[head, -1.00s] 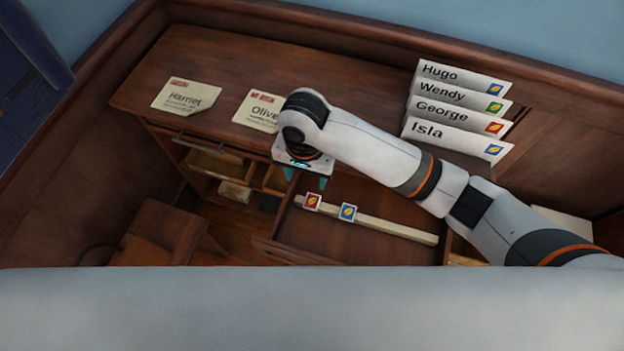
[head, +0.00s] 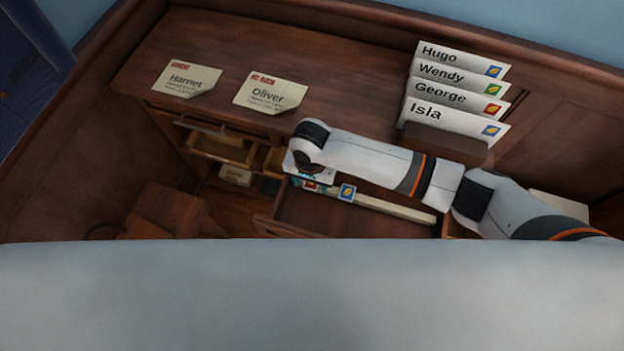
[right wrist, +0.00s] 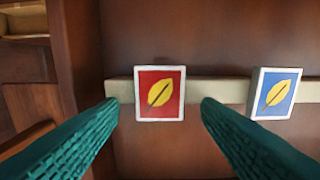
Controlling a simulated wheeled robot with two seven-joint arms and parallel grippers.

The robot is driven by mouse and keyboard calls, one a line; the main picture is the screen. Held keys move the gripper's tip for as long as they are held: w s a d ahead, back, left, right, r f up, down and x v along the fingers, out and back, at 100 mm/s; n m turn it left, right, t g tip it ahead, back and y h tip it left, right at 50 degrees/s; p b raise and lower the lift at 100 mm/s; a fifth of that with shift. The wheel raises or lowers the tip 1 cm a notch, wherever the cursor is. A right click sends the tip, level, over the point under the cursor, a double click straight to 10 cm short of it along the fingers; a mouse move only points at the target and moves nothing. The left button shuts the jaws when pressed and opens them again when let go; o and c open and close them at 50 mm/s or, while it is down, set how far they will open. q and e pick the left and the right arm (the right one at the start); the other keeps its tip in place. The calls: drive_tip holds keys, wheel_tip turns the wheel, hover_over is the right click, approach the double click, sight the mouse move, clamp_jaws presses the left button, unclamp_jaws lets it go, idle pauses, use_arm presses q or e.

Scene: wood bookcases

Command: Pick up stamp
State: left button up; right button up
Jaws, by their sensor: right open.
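A red stamp with a yellow leaf (right wrist: 160,93) and a blue stamp with a yellow leaf (right wrist: 276,94) stand against a pale strip (right wrist: 229,90) in an open drawer. In the head view the blue stamp (head: 347,192) is clear, while the red stamp (head: 311,187) is partly hidden by my right gripper (head: 309,183). In the right wrist view my right gripper (right wrist: 160,108) is open, its teal fingers on either side of the red stamp with gaps at both sides. It holds nothing. My left gripper is not in view.
The Harriet (head: 186,80) and Oliver (head: 270,93) envelopes lie on the desk top. The Hugo, Wendy, George and Isla (head: 440,117) envelopes stand in a holder (head: 440,148) at the right. Another open drawer (head: 222,150) and a chair (head: 165,212) are at the left.

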sight(310, 186)
idle(0.4)
drive_tip(key=c, duration=1.1)
drive_tip(key=shift+o, duration=0.2)
wheel_tip(310, 186, up, 10)
